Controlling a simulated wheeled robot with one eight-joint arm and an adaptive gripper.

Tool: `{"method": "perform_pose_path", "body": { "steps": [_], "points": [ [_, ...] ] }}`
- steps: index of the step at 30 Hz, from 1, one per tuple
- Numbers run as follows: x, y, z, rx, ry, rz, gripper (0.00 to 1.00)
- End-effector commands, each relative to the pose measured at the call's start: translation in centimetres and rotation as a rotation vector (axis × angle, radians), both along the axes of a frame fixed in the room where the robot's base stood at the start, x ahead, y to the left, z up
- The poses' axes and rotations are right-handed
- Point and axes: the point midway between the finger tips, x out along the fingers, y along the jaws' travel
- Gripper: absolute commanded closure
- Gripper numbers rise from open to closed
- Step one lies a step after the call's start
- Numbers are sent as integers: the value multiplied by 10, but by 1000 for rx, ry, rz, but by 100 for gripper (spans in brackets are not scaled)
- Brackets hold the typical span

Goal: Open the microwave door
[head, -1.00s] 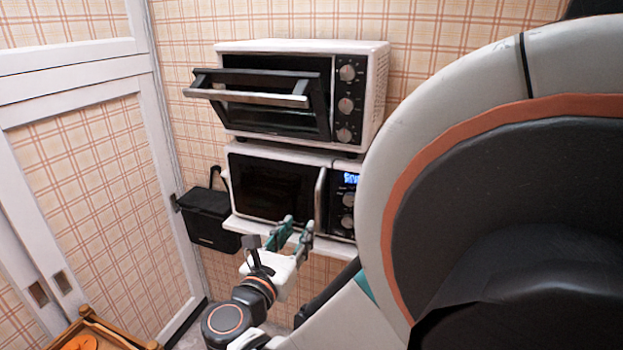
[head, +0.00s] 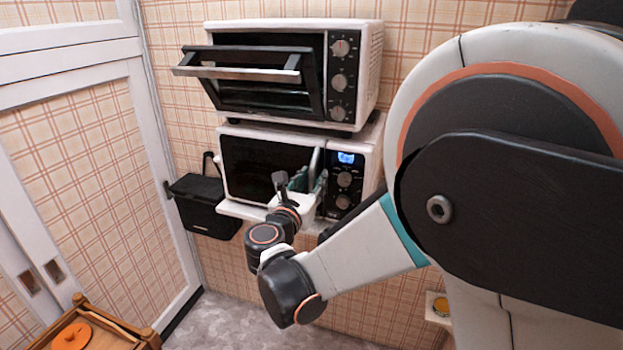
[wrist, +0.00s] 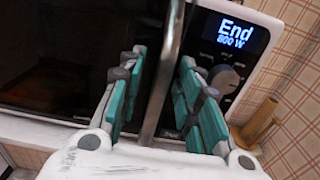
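The microwave (head: 265,168) is white with a dark door window and stands on a shelf below a toaster oven. Its door looks closed. The vertical metal door handle (wrist: 166,75) runs between the two fingers of my gripper (wrist: 160,95) in the wrist view. The teal-padded fingers are spread, with a gap visible on each side of the handle. In the head view my gripper (head: 305,185) is in front of the door's right side, by the handle (head: 314,162). The blue display (wrist: 235,33) reads "End 800 W".
The toaster oven (head: 355,70) above has its door (head: 250,73) tilted partly open, sticking out. A black box (head: 203,205) hangs left of the microwave. A wooden tray table (head: 105,335) stands at the lower left, near a white-framed panel door (head: 90,180).

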Motion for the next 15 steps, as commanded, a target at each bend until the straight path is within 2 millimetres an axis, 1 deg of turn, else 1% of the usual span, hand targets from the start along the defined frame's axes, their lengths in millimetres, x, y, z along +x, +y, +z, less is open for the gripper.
{"method": "perform_pose_path", "body": {
  "steps": [7,8,9,12,15],
  "points": [
    [1,0,0,0,0,0,68],
    [1,0,0,0,0,0,71],
    [1,0,0,0,0,0,80],
    [1,0,0,0,0,0,100],
    [1,0,0,0,0,0,100]
  ]
}}
